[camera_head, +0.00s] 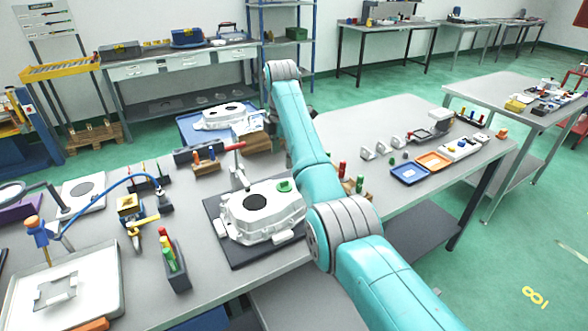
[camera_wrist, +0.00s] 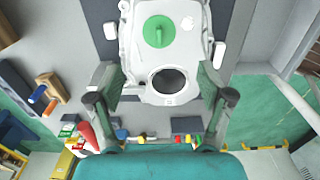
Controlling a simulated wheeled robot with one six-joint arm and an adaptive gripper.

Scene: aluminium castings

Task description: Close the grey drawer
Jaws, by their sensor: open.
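My gripper (camera_wrist: 160,88) is open in the wrist view, its two dark fingers wide apart above the bench. A white casting (camera_wrist: 165,40) with a green cap lies below and between them, with no visible grip on it. The head view shows the same casting (camera_head: 262,212) on a dark mat; there my arm hides the gripper. I cannot make out the grey drawer for certain. A plain grey surface (camera_head: 305,302) shows below the front bench edge beside my arm, but I cannot tell whether it is a drawer. The rear bench has light drawer fronts (camera_head: 173,67).
The front bench (camera_head: 340,120) carries a tray with another casting, a red-handled tool (camera_head: 233,146), screwdrivers and a blue tray (camera_head: 410,174). A lower shelf (camera_head: 415,225) sits under its right side. Green floor (camera_head: 510,265) is open at the right.

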